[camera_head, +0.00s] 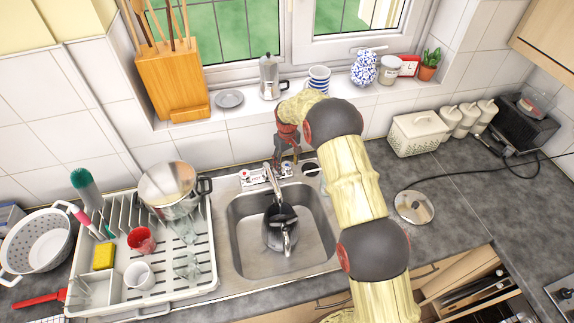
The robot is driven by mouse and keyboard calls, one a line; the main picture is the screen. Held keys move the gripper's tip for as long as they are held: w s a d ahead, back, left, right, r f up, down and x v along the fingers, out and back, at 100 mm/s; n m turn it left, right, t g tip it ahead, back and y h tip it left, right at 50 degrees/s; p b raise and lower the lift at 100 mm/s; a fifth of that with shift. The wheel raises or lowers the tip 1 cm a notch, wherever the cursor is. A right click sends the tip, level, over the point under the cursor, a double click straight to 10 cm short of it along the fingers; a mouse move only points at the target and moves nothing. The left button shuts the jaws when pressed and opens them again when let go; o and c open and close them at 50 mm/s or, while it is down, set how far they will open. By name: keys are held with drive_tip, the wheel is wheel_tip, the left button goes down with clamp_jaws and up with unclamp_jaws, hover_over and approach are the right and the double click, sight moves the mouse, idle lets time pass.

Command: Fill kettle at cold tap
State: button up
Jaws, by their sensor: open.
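A dark kettle (282,228) stands in the steel sink basin (240,208), under the tap. The tap (272,182) rises from the back of the sink, with a small label plate (252,177) beside its base. My arm reaches in from the lower right and over the sink's right side. My gripper (288,158) points down behind the basin, close to the tap's handle area. It is open, with no object seen between its fingers. Whether it touches the tap is too small to tell. Water flow cannot be made out.
A dish rack (207,240) with a steel pot (168,190), cups and glasses fills the left counter. A round steel base (414,207) with a cord lies on the right counter. The windowsill above holds a moka pot (269,78) and a striped cup (319,78).

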sight(287, 165)
wheel_tip(287, 165, up, 11)
idle(0.4)
drive_tip(key=shift+r, duration=0.1)
drive_tip(key=shift+s+r+p, duration=0.1)
drive_tip(key=shift+p, duration=0.5)
wheel_tip(287, 165, down, 4)
drive_tip(key=m+p, duration=0.4)
drive_tip(key=p, duration=0.1)
drive_tip(key=shift+r, duration=0.15)
drive_tip(key=shift+f+m, duration=0.25)
drive_tip(key=shift+m, duration=0.75)
drive_tip(key=shift+f+p, duration=0.85)
drive_tip(key=shift+f, duration=2.95)
drive_tip(key=c, duration=0.3)
